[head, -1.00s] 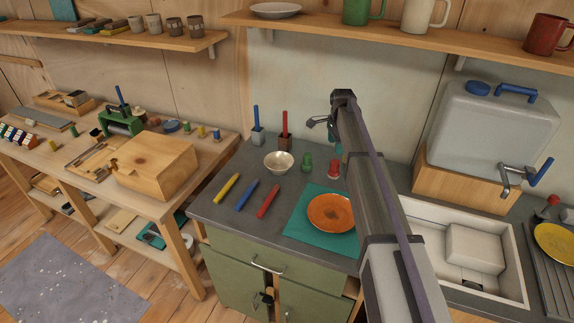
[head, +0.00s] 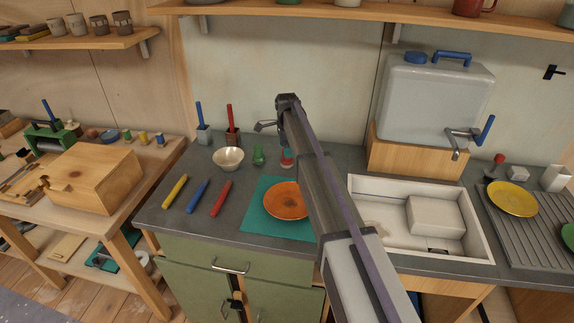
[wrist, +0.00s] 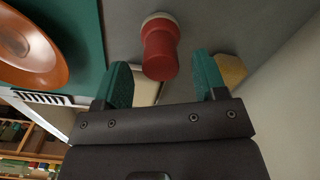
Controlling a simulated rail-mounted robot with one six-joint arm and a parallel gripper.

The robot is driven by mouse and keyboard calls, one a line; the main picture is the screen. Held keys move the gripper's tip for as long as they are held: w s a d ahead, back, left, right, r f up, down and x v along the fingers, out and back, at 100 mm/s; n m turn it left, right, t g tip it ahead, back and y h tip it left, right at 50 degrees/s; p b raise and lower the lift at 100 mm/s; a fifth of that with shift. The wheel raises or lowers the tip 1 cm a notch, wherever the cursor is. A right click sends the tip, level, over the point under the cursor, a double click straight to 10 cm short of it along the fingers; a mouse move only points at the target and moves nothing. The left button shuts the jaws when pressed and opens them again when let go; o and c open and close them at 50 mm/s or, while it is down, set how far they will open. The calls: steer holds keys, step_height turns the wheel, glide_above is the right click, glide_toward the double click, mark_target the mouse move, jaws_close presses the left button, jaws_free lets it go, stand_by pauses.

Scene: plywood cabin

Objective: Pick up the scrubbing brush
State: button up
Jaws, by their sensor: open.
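A small red-topped item with a dark lower part (head: 497,165) stands at the back of the drying rack, right of the sink; it may be the scrubbing brush, but it is too small to be sure. My gripper (wrist: 160,64) is open, with its two teal fingers apart and nothing held. It hangs over the counter behind the orange plate, far left of that item. A red shaker-like object (wrist: 160,50) shows between and beyond the fingertips in the wrist view. In the head view my arm hides most of the gripper.
The sink (head: 360,187) with a white box (head: 435,215) inside lies right of my arm. The water tank (head: 435,100) and its tap (head: 462,140) stand behind it. A yellow plate (head: 512,198) lies on the drying rack (head: 540,228). An upper shelf (head: 330,12) spans the back wall.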

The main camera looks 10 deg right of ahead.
step_height(320, 180, down, 4)
steer(key=shift+r+b, duration=0.1)
steer(key=shift+b, duration=1.05)
steer(key=shift+r, duration=0.25)
steer(key=c, duration=0.9)
steer(key=shift+p, duration=0.3)
